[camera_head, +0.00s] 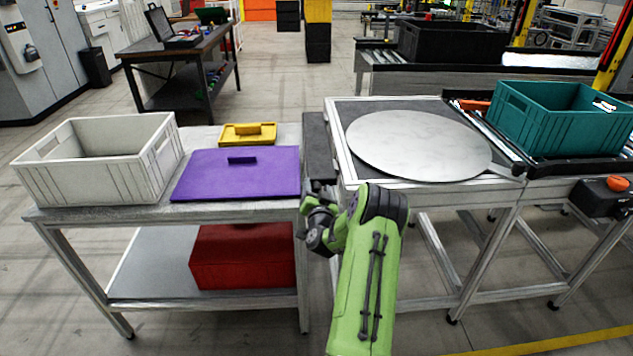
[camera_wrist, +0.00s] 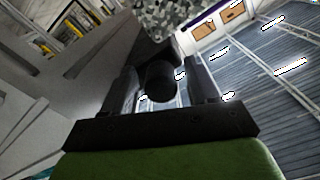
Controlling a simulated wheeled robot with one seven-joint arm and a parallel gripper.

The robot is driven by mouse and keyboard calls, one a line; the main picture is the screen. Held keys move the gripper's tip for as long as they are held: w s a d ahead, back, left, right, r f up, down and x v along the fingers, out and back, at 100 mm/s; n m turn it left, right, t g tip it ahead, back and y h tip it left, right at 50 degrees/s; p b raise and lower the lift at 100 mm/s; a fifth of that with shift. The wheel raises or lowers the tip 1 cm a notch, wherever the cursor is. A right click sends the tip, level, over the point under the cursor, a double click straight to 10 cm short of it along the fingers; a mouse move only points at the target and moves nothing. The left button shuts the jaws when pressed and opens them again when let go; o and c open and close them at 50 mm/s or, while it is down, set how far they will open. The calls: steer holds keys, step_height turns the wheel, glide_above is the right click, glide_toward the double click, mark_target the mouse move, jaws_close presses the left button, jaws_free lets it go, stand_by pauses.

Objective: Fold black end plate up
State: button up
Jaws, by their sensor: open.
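The black end plate (camera_head: 319,145) is a dark flat panel at the left end of the metal-framed table, in the gap beside the left bench. In the head view it looks roughly level; its near end is close to my gripper (camera_head: 317,196). My gripper is low at that near end, partly hidden by my own wrist. In the wrist view my gripper (camera_wrist: 163,75) has its fingers apart, with a dark round knob-like part (camera_wrist: 160,82) showing between them. I cannot tell whether the fingers touch it or whether it belongs to the plate.
The metal-framed table (camera_head: 342,158) carries a round grey disc (camera_head: 418,145). A red box (camera_head: 243,258) sits below. A teal crate (camera_head: 560,125) stands right.

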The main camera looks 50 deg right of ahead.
steer(key=shift+a+r, duration=0.1)
jaws_close()
stand_by(0.4)
